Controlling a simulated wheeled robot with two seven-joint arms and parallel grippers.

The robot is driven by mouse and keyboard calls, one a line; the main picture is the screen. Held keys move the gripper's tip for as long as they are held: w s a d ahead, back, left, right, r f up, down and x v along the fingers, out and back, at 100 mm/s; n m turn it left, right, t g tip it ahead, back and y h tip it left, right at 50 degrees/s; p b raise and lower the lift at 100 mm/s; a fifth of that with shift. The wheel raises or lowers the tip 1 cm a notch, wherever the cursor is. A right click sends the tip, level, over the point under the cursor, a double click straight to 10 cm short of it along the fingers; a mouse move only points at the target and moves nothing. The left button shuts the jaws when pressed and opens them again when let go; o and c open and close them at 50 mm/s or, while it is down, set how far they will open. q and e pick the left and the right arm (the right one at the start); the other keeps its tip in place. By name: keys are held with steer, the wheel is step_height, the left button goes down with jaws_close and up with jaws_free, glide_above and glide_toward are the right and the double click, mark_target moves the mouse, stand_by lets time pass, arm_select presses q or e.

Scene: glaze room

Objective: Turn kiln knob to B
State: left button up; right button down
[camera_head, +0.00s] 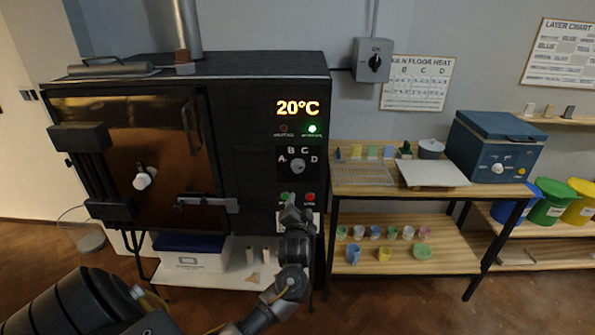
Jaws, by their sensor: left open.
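The kiln (245,80) stands at left centre with a dark control panel. Its knob (298,166) is a small grey dial with the letters A, B, C and D around it. B is at the upper left of the dial, A at the left, C at the upper right, D at the right. The knob is too small to tell which letter it points to. My left gripper (297,207) is open and empty, just below the knob and apart from it. It partly covers the panel's lower area. My right gripper is not in view.
The display (298,108) reads 20°C, with a lit green lamp (312,128) below. A red button (310,196) sits close to my left gripper. The kiln door (140,150) is closed. A wooden shelf table (400,188) with cups and tiles stands right of the kiln.

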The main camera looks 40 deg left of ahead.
arm_select(q)
steer(key=y, duration=0.1)
glide_toward(298, 169)
steer(key=shift+n, duration=0.4)
steer(key=p+x, duration=0.2)
steer(key=x, duration=0.6)
steer(key=shift+w+a, duration=0.15)
steer(key=shift+a, duration=0.1)
steer(key=shift+f, duration=0.1)
steer(key=c, duration=1)
steer(key=shift+o, duration=0.2)
